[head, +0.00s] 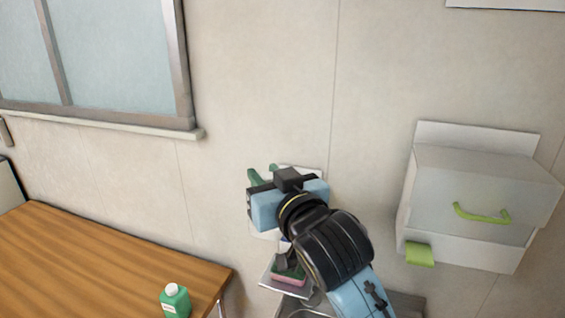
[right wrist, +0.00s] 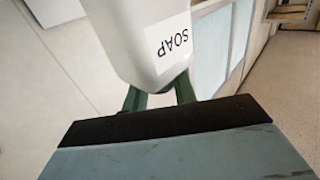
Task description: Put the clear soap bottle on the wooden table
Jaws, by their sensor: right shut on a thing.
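My right gripper (head: 263,174) is in the middle of the head view, in front of the wall, right of the wooden table (head: 100,255) and above it in the picture. In the right wrist view its green fingers (right wrist: 160,95) are shut on the soap bottle (right wrist: 140,30), a pale whitish bottle with a white label reading SOAP. The bottle's upper part in that view runs out of frame. In the head view the gripper and wrist hide the bottle, and I cannot make it out. My left gripper is in neither view.
A green bottle with a white cap (head: 175,301) stands near the table's right front edge. The rest of the visible tabletop is clear. A pink and green sponge (head: 288,276) lies below my right wrist. A white wall box with a green handle (head: 483,214) hangs at right.

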